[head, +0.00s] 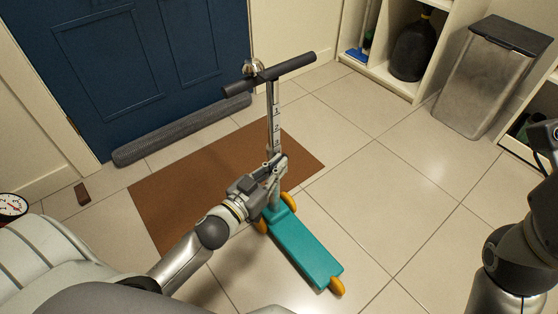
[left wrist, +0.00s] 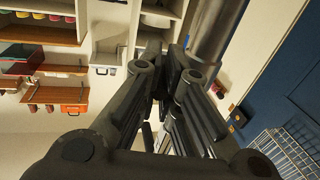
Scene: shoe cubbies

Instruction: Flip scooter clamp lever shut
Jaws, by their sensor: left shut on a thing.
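The scooter (head: 307,252) stands upright on the tiles, with a teal deck, orange wheels and a dark handlebar (head: 290,70). Its silver stem (head: 273,115) carries height numbers and also shows in the left wrist view (left wrist: 214,35). My left gripper (head: 276,166) is at the clamp low on the stem. It is shut on the clamp lever, which is mostly hidden by the fingers. In the left wrist view the fingertips (left wrist: 165,60) are close together beside the stem. My right arm shows at the right edge, its fingers out of view.
A brown mat (head: 170,205) lies behind the scooter, before a blue door (head: 130,60) with a grey draught roll (head: 180,130). A bin (head: 485,85) and white cubbies stand at the right. The tiles right of the scooter are clear.

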